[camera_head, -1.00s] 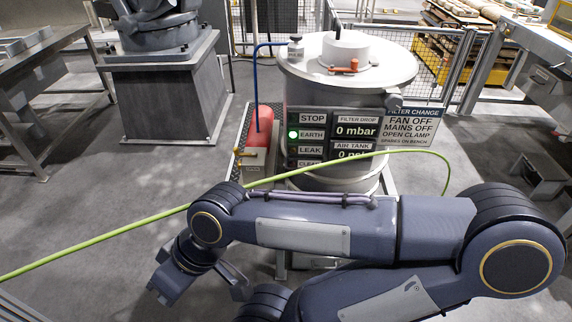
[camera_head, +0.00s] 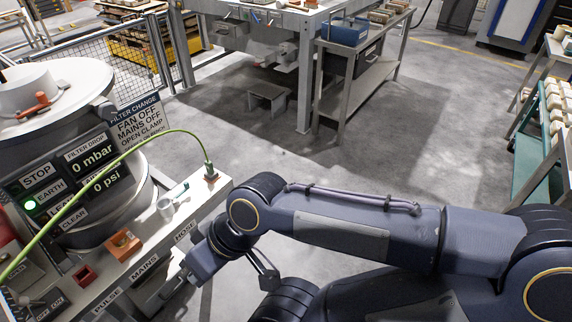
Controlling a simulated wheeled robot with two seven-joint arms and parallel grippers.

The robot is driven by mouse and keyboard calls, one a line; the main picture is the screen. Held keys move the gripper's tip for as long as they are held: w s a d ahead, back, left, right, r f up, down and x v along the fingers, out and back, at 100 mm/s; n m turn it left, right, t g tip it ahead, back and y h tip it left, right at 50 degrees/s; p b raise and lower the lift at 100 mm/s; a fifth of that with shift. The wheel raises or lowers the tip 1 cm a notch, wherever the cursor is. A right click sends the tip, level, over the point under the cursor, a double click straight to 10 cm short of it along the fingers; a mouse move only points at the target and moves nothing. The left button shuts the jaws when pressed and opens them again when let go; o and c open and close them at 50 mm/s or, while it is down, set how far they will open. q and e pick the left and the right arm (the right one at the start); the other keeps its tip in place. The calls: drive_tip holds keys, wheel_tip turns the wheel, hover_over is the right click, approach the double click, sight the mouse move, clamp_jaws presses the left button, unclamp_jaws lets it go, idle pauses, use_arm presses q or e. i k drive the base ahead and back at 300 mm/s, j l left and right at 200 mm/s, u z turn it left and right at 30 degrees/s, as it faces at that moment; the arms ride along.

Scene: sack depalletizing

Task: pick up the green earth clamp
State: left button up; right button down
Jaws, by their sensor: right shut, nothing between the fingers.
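A green cable (camera_head: 100,176) arcs in front of the filter unit. It ends at a small green and grey fitting (camera_head: 209,171), which looks like the earth clamp and sits at the right end of the labelled ledge (camera_head: 196,212). My right gripper (camera_head: 178,284) is shut and empty. It is below and left of the clamp in the picture, near the ledge's front edge and apart from the clamp. Its fingertips show small and dim. My left gripper is not in view.
The filter unit (camera_head: 60,95) carries a display panel with a green light by EARTH. On the ledge are a white fitting with a green handle (camera_head: 172,202) and an orange block (camera_head: 123,244). A bench (camera_head: 352,85) stands behind.

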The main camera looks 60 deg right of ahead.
sight(210, 174)
drive_tip(key=z, duration=1.55)
drive_tip(key=i+l+u, duration=0.1)
drive_tip(key=i+u, duration=0.25)
drive_tip(key=i+l+u, duration=0.25)
drive_tip(key=i+u, duration=0.15)
drive_tip(key=i, duration=0.15)
drive_tip(key=i+l+u, duration=0.35)
drive_tip(key=i, duration=0.05)
